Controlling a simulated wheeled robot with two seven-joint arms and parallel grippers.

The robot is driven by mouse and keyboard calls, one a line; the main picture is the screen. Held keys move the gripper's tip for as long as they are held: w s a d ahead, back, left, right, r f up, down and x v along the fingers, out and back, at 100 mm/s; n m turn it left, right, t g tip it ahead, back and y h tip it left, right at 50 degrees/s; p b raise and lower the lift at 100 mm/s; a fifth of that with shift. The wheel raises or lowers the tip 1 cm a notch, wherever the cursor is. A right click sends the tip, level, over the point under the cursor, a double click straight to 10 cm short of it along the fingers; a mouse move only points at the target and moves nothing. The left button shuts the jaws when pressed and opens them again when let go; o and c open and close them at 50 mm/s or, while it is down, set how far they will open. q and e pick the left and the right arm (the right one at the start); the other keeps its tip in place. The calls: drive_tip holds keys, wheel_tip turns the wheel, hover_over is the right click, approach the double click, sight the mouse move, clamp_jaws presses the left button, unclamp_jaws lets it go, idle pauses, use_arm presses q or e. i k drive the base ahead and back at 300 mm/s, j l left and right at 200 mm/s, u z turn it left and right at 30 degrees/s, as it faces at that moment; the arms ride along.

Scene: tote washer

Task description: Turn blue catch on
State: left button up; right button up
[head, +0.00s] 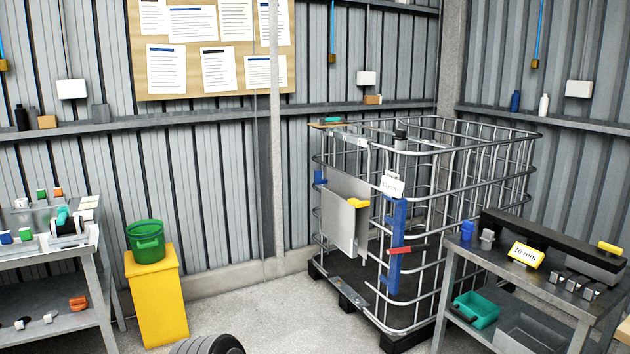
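A wire cage (480,165) stands at the middle right on a dark base. A tall blue upright piece (397,218) is fixed at its near corner, with a red lever (407,249) lying roughly level across it. A small blue block (320,177) sits at the cage's left edge, beside a grey panel (340,215) with a yellow handle (357,204). I cannot tell which blue part is the catch, or whether it is on. Neither of my grippers is in view.
A yellow stand (155,295) holds a green bucket (146,242). A workbench (50,262) is at left. Bare floor (280,305) lies between.

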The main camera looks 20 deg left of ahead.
sight(318, 180)
drive_tip(key=i+j+u, duration=0.3)
drive_tip(key=i+j, duration=0.15)
drive_tip(key=i+j+u, duration=0.35)
drive_tip(key=i, duration=0.25)
drive_tip(key=i+j+u, duration=0.15)
drive_tip(key=i+u, duration=0.15)
drive_tip(key=i, duration=0.25)
drive_tip(key=i+u, duration=0.3)
drive_tip(key=i, duration=0.3)
drive_tip(key=i+j+z, duration=0.1)
drive_tip(key=i+z, duration=0.15)
drive_tip(key=i, duration=0.25)
drive_tip(key=i+j+z, duration=0.25)
drive_tip(key=i, duration=0.25)
drive_tip(key=i+j+z, duration=0.25)
drive_tip(key=i, duration=0.25)
drive_tip(key=i+j+z, duration=0.65)
drive_tip(key=i+j, duration=0.15)
